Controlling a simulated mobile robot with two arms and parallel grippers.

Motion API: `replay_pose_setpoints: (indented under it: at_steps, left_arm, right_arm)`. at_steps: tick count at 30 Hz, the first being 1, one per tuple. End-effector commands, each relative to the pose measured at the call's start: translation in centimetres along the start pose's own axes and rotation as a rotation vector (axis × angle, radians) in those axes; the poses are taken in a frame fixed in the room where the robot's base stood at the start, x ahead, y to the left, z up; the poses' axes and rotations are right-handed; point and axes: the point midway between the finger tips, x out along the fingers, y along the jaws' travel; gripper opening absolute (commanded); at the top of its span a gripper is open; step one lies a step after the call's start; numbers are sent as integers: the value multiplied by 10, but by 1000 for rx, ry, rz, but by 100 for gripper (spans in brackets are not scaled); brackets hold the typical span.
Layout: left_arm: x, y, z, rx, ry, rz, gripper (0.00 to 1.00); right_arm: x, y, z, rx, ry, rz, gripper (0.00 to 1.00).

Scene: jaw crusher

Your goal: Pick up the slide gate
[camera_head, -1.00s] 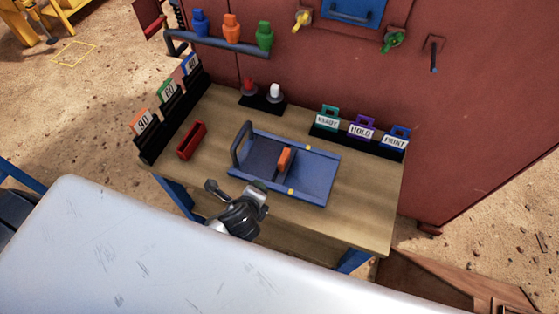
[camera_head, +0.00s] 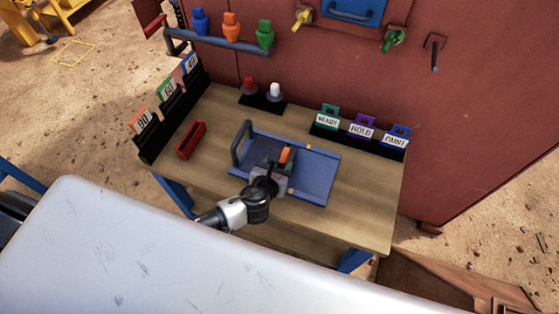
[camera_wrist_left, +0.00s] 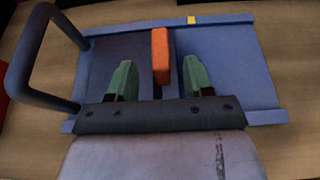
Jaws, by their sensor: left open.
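A blue tray (camera_head: 318,180) with raised side rails and a dark loop handle lies on the workbench; it also shows in the left wrist view (camera_wrist_left: 240,60). A thin dark divider with an upright orange tab (camera_head: 285,155) crosses its middle; I take this to be the slide gate. In the left wrist view the orange tab (camera_wrist_left: 160,55) stands between the green fingertips of my left gripper (camera_wrist_left: 159,80), with a gap on each side. The left gripper (camera_head: 272,170) is open over the tray and hides part of it. My right gripper is not in view.
A red bin (camera_head: 191,140) sits left of the tray. Number cards (camera_head: 168,115) stand along the left edge and labelled tags (camera_head: 361,130) at the back right. Red and white knobs (camera_head: 262,92) stand at the back. The bench's right front (camera_head: 350,220) is clear.

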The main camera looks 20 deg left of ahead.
Motion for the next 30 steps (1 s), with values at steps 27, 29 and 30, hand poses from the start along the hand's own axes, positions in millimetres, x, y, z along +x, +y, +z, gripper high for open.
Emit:
replay_pose_setpoints:
  at_steps: [27,29,30]
  left_arm:
    - [41,-1,-3,-2,1,0,0]
    - [41,-1,-3,-1,1,0,0]
    - [41,-1,-3,-1,1,0,0]
  right_arm:
    - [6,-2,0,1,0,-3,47]
    - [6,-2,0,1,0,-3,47]
    - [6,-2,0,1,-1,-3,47]
